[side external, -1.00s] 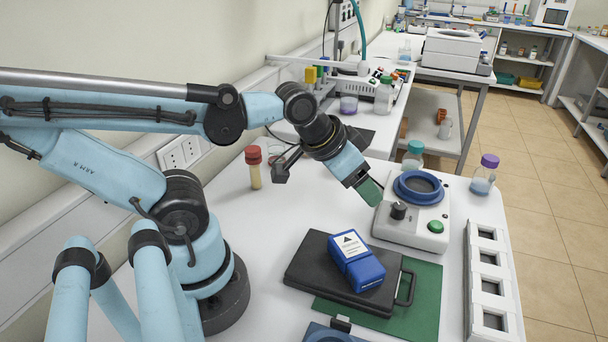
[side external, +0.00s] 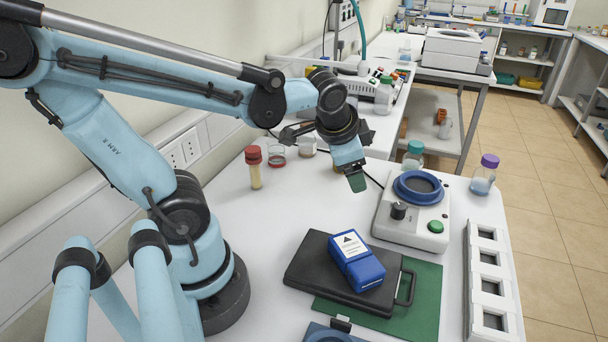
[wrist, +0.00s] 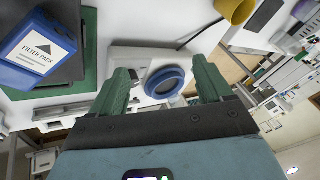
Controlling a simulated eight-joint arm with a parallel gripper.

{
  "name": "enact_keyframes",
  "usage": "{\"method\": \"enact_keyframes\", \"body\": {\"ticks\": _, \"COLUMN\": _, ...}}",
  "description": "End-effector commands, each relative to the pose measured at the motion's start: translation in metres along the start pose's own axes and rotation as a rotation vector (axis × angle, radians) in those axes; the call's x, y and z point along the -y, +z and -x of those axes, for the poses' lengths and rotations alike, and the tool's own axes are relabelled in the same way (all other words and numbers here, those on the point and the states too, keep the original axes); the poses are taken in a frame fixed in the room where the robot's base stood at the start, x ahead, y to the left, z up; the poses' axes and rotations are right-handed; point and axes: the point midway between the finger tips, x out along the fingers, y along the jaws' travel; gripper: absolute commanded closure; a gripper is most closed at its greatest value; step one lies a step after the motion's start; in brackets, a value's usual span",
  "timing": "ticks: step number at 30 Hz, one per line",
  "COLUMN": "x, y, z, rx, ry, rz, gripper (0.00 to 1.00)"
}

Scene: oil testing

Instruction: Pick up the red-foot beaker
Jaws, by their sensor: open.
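The red-foot beaker (side external: 277,157) is a small clear glass with a red base. It stands on the white bench near the wall, left of my gripper and just right of a red-capped tube (side external: 255,168). I cannot make it out in the wrist view. My gripper (side external: 357,182) points down above the bench, to the right of the beaker and apart from it. In the wrist view its two green fingers (wrist: 160,84) are spread wide with nothing held between them.
Another small glass (side external: 307,147) stands right of the red-foot beaker. A white instrument with a blue ring (side external: 398,208) stands right of my gripper. A blue filter pack (side external: 357,262) lies on a black case (side external: 315,268). A yellow cup (wrist: 236,9) shows in the wrist view.

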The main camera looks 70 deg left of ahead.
Motion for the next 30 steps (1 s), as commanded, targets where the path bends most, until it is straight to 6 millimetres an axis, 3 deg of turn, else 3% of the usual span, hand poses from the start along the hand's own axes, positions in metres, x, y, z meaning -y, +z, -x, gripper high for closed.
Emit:
{"method": "enact_keyframes", "body": {"ticks": 9, "x": 0.079, "y": 0.013, "z": -0.042, "rx": 0.374, "ry": -0.165, "rz": -0.424, "gripper": 0.21}}
{"method": "enact_keyframes", "body": {"ticks": 18, "x": 0.14, "y": 0.043, "z": -0.078, "rx": 0.794, "ry": -0.183, "rz": -0.737, "gripper": 0.21}}
{"method": "enact_keyframes", "body": {"ticks": 24, "x": 0.164, "y": 0.071, "z": -0.098, "rx": 1.076, "ry": -0.118, "rz": -0.879, "gripper": 0.21}}
{"method": "enact_keyframes", "body": {"ticks": 30, "x": 0.172, "y": 0.091, "z": -0.108, "rx": 1.254, "ry": -0.044, "rz": -0.944, "gripper": 0.21}}
